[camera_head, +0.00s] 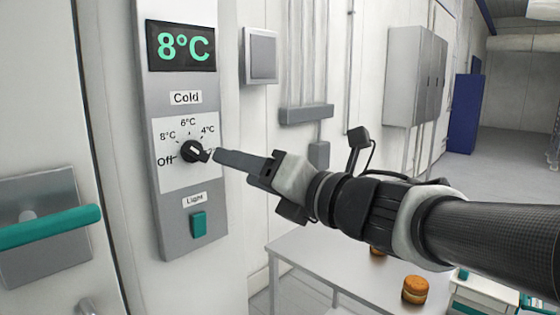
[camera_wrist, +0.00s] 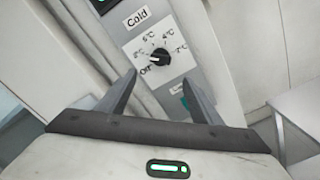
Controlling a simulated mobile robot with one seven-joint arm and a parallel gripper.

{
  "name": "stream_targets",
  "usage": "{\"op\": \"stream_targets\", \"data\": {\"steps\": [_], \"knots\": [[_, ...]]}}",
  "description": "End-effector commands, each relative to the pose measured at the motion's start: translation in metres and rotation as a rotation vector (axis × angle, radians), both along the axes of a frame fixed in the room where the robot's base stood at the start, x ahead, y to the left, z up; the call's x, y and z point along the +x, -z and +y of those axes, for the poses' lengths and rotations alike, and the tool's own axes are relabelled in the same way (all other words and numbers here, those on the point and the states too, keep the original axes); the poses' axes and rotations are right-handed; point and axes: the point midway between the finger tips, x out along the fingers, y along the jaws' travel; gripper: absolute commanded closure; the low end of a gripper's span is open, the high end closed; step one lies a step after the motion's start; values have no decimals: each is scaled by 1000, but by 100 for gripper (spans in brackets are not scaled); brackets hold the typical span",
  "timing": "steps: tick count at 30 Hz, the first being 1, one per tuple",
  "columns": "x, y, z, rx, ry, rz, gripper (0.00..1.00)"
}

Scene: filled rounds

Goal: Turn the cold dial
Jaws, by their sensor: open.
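The cold dial (camera_head: 193,151) is a black knob on a white scale plate marked Off, 8°C, 6°C and 4°C, under a "Cold" label. The wrist view shows the dial (camera_wrist: 160,57) between and just beyond the tips of my gripper (camera_wrist: 159,76), with a light mark on its left side, towards Off; the exact setting is hard to tell. In the head view my gripper (camera_head: 217,156) reaches in from the right, its tip close by the dial's right side and hiding the lowest cold mark. My gripper is open, with nothing between its fingers. Contact cannot be told.
The display (camera_head: 181,46) above reads 8°C. A teal light switch (camera_head: 199,224) sits below the dial on the grey panel (camera_head: 155,95). A teal door handle (camera_head: 48,226) juts out at left. A table (camera_head: 300,250) with round filled items (camera_head: 415,289) stands below my arm.

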Motion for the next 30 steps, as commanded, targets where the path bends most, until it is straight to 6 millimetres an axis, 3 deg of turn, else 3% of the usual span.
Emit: {"op": "stream_targets", "data": {"steps": [15,21,30], "knots": [[70,2,83,4,0,5,41],[83,0,97,4,1,3,41],[85,0,99,3,2,2,41]]}}
